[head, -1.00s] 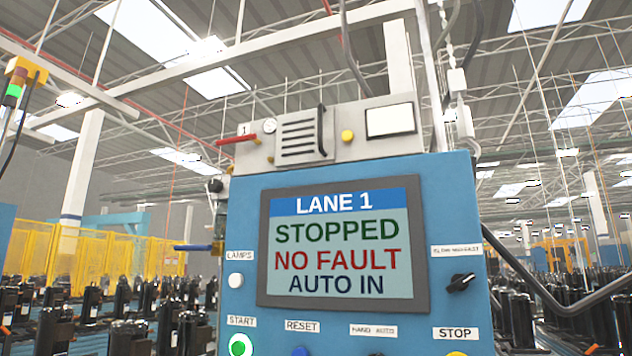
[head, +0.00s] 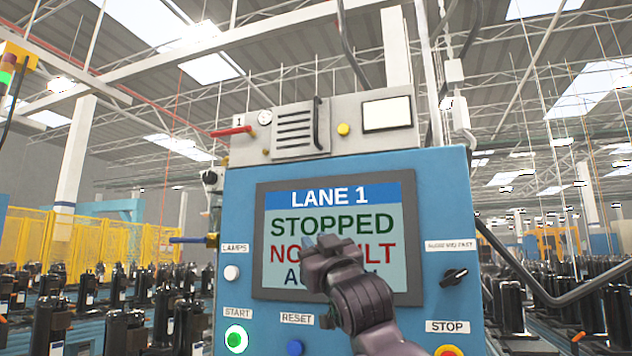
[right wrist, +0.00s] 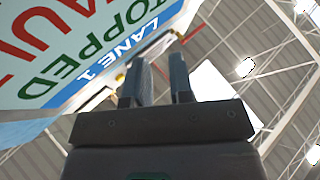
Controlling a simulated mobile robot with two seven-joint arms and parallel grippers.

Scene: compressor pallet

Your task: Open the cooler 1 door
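The cooler 1 unit (head: 350,150) is a pale grey box on top of the blue control cabinet. Its louvred door (head: 294,131) sits flush at the left of the unit and looks closed. An upright black handle (head: 318,124) runs along the door's right edge. My right gripper (head: 324,242) is in front of the lane screen, below the door and clear of the handle. In the right wrist view its two fingers (right wrist: 158,82) stand apart with nothing between them. My left gripper is not in view.
The lane screen (head: 330,218) reads LANE 1, STOPPED, partly covered by my right gripper. A red lever (head: 232,131) and gauge are left of the door. A yellow button (head: 343,129) and pale display (head: 387,114) are right. A bent dark rail (head: 560,298) stands right of the cabinet.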

